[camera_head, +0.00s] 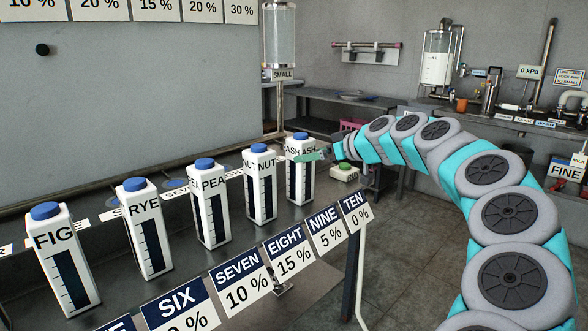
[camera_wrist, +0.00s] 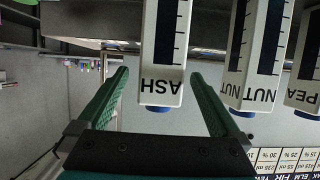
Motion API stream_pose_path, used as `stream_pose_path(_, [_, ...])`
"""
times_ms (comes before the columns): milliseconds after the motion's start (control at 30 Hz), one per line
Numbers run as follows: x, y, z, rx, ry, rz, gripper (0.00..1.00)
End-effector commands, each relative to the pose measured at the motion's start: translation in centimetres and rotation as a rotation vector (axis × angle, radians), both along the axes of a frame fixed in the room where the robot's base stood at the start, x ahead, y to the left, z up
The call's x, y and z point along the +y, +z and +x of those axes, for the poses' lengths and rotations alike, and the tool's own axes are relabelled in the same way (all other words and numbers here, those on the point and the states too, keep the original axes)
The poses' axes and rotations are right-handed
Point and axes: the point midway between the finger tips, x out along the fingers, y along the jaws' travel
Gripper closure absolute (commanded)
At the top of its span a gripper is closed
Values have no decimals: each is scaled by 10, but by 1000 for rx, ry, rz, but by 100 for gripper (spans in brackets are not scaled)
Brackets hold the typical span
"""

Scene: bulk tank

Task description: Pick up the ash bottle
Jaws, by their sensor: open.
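The ash bottle (camera_head: 299,178) is a white square bottle with a blue cap and a dark scale strip. It stands upright at the far right end of the row on the dark bench. My gripper (camera_head: 318,154) is at its upper part, and a green finger shows in front of its label in the head view. In the wrist view, the ash bottle (camera_wrist: 163,60) appears upside down between the open green fingers of my gripper (camera_wrist: 163,90), with a gap on each side. Whether a finger touches it cannot be told.
The nut bottle (camera_head: 261,190) stands just left of the ash bottle, then the pea bottle (camera_head: 209,205), rye bottle (camera_head: 147,230) and fig bottle (camera_head: 64,258). Number signs (camera_head: 290,250) line the bench's front edge. A small box with a green button (camera_head: 345,172) sits right of the ash bottle.

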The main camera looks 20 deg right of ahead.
Motion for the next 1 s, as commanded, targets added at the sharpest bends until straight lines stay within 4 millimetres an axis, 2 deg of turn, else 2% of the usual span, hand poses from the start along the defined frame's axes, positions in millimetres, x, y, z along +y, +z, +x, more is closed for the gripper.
stream_pose_path(467, [12, -11, 30, 2, 1, 1, 0])
stream_pose_path(800, [28, -26, 68, 4, 2, 1, 0])
stream_pose_path(1000, [28, -26, 69, 1, 1, 0, 0])
